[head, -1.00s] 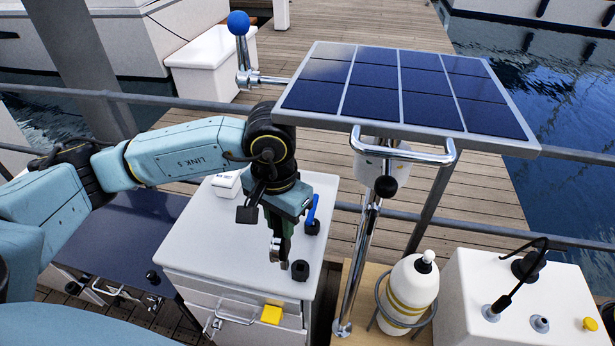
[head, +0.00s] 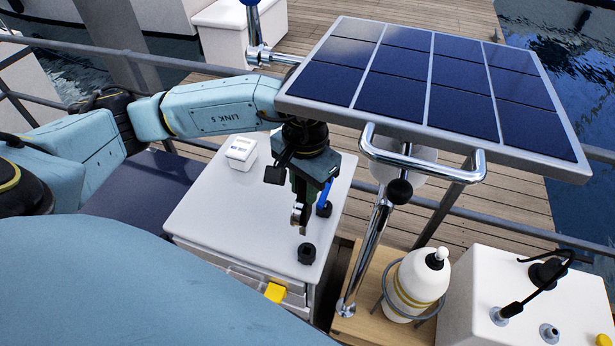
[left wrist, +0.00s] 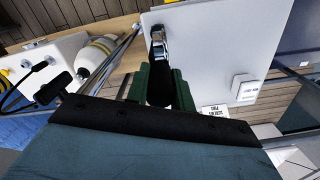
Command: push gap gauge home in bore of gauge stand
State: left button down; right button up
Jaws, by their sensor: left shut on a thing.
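My left gripper (head: 301,190) points down over the white cabinet top (head: 215,205). Its green fingers are shut on the gap gauge (head: 299,218), whose bright metal end hangs below them. In the left wrist view the gauge (left wrist: 158,45) shows a dark body between the fingers (left wrist: 160,86) and a shiny end beyond. A small black socket, which looks like the gauge stand (head: 307,253), stands on the cabinet top, a little nearer the front than the gauge. The gauge appears above and apart from it. Its bore is hard to make out. My right gripper is out of view.
A blue-handled item (head: 325,193) stands in another black holder (head: 324,209) close beside my left gripper. A white box (head: 241,151) sits behind. A solar panel (head: 440,85) on a chrome pole (head: 366,255) overhangs at right. A white bottle (head: 417,279) stands beyond the pole.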

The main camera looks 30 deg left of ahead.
aim_at(307, 213)
pick_arm(q)
jog(key=shift+w+d+r, duration=0.1)
jog(key=shift+w+r, duration=0.35)
jog(key=shift+r, duration=0.15)
jog(key=shift+d+f+b, duration=0.1)
jog(key=shift+f+b, duration=0.35)
jog(key=shift+f, duration=0.4)
notch_tip(307, 213, down, 4)
jog(key=shift+s+r+b, duration=0.15)
jog(key=shift+r+b, duration=0.05)
jog(key=shift+b, duration=0.5)
notch_tip(307, 213, down, 2)
jog(key=b, duration=0.3)
jog(key=shift+f, duration=0.25)
notch_tip(307, 213, down, 2)
jog(key=shift+f+b, duration=0.1)
jog(key=shift+b, duration=1.15)
jog(key=shift+s+f+b, duration=0.1)
jog(key=shift+b, duration=0.45)
jog(key=shift+b, duration=0.3)
